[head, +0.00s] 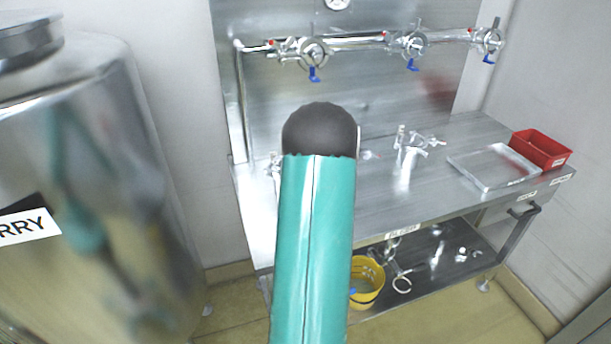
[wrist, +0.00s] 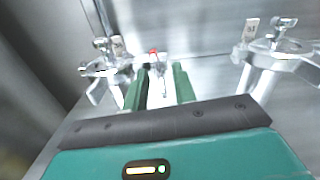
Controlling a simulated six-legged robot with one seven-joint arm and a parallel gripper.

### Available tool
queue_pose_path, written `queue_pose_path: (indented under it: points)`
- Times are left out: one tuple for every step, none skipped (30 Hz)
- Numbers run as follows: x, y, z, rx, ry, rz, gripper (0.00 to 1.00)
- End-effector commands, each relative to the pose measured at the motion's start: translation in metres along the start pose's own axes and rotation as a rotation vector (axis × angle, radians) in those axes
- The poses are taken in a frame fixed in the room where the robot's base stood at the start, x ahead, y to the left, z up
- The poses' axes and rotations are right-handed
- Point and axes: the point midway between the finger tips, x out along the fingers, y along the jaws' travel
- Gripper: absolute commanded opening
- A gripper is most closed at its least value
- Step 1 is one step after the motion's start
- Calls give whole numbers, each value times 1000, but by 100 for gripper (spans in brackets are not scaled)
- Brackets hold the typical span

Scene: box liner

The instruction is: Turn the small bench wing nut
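Metal fittings stand on the steel bench (head: 450,150). In the wrist view, one fitting (wrist: 105,68) is left of my gripper and a larger one (wrist: 272,52) is to the right. A small piece with a red tip (wrist: 154,53) shows beyond the fingers, between them. I cannot tell which part is the small wing nut. My gripper (wrist: 162,82) is open, with two green fingers apart and nothing clearly held. In the head view my teal arm hides the gripper and part of the bench. A fitting (head: 406,143) shows right of the arm, and another (head: 275,168) partly left.
A pipe with several valves and blue handles (head: 313,73) runs along the back wall. A red bin (head: 541,148) and a metal tray (head: 493,167) sit at the bench's right. A yellow bucket (head: 367,282) stands below. A large steel tank (head: 95,190) is at left.

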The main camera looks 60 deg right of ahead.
Motion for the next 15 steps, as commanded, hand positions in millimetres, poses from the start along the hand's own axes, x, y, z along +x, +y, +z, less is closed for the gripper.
queue_pose_path:
  points:
    - [0,0,0,0,0,0,28]
    - [0,0,0,0,0,0,28]
    - [0,0,0,0,0,0,28]
    - [0,0,0,0,0,0,28]
    - [0,0,0,0,0,0,28]
    - [0,0,0,0,0,0,28]
    - [0,0,0,0,0,0,28]
    - [0,0,0,0,0,0,28]
    - [-1,0,0,0,0,0,28]
    - [-3,0,0,0,0,0,28]
    - [-5,0,0,0,0,0,28]
    - [-8,0,0,0,0,-1,28]
    - [-12,0,0,1,0,-1,28]
    - [-16,0,0,1,0,-1,28]
    - [-23,0,0,1,2,-1,28]
